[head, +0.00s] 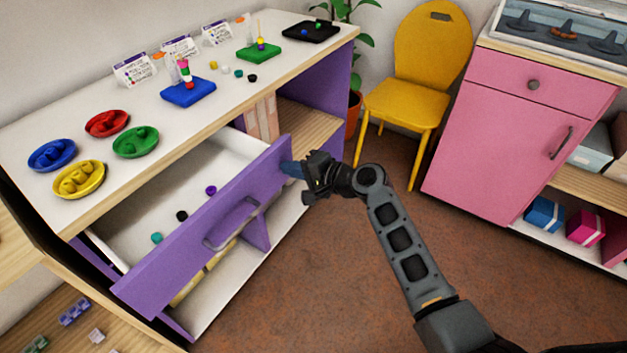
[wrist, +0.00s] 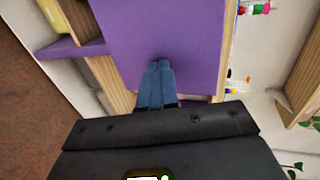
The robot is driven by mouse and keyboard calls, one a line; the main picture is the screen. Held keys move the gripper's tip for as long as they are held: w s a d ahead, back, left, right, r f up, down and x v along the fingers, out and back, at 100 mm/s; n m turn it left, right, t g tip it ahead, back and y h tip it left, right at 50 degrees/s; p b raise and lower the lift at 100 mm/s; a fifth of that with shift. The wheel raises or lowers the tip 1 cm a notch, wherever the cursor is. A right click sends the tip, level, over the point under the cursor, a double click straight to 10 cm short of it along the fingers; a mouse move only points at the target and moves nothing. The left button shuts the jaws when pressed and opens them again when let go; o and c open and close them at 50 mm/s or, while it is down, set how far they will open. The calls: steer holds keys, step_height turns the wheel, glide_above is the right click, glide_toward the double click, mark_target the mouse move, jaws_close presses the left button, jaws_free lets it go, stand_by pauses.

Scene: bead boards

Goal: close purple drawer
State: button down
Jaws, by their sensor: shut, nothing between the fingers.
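The purple drawer (head: 185,242) is pulled out of the white-topped cabinet, and its inside is visible. A teal bead (head: 157,238), a black bead (head: 182,216) and a purple bead (head: 211,190) lie inside. My gripper (head: 290,169) is at the right end of the drawer front, with its blue fingers shut and empty. In the wrist view the fingertips (wrist: 158,66) are at the purple front panel (wrist: 165,30). They look touching or nearly so, but I cannot tell which.
The cabinet top (head: 110,185) carries coloured bowls, bead boards, loose beads and cards. An open shelf lies below the drawer. A yellow chair (head: 405,105) and a pink cabinet (head: 490,150) stand at the back right. The brown floor (head: 330,270) in front of the drawer is clear.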

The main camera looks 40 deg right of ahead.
steer(key=w+a+b, duration=0.1)
steer(key=w, duration=0.4)
steer(key=w+a+b, duration=0.2)
steer(key=w, duration=0.3)
steer(key=w+a+b, duration=0.1)
steer(key=w, duration=0.3)
steer(key=shift+w+a+f+b, duration=0.1)
steer(key=shift+w+a+b, duration=0.3)
steer(key=shift+w+a+r, duration=0.1)
steer(key=shift+w+r, duration=0.1)
steer(key=shift+w, duration=0.05)
steer(key=shift+w+a+r, duration=0.1)
